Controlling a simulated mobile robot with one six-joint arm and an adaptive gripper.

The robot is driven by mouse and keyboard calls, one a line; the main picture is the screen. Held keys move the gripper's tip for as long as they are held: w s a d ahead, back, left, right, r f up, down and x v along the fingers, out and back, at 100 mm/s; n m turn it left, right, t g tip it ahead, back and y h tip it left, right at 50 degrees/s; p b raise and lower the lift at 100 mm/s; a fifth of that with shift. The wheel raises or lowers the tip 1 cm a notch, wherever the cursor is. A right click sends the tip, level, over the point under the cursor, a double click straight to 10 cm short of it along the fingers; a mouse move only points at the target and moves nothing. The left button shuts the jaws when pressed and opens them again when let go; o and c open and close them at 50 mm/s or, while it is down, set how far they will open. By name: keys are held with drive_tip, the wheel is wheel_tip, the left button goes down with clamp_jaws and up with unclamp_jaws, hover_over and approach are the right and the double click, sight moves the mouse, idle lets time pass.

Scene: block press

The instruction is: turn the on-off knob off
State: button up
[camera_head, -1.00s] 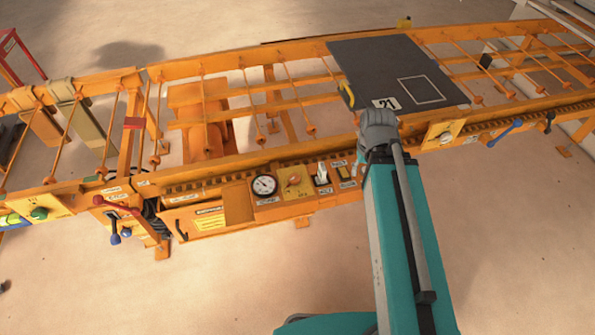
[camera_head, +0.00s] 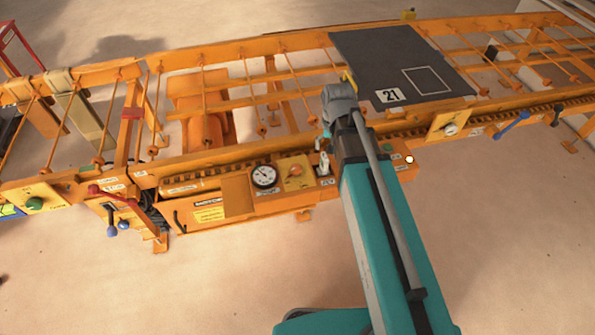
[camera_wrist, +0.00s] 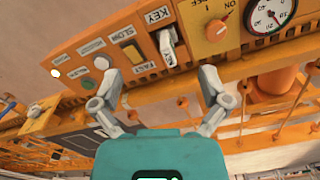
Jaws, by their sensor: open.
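The orange on-off knob (camera_head: 296,171) sits on a yellow plate between a round gauge and a key switch. In the head view my arm hides most of the gripper.
The gauge (camera_head: 264,177) is left of the knob. A lit lamp (camera_head: 409,159) is to the right. A dark plate marked 21 (camera_head: 440,65) lies on the orange frame behind.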

drive_tip(key=m+b, duration=0.1)
drive_tip(key=b, duration=0.2)
hover_over(296, 167)
wheel_tip(296, 167, down, 4)
drive_tip(key=shift+f, duration=0.1)
drive_tip(key=shift+f, duration=0.1)
wheel_tip(296, 167, down, 14)
drive_tip(key=b, duration=1.4)
drive_tip(key=shift+r, duration=0.2)
drive_tip(key=c, duration=1.2)
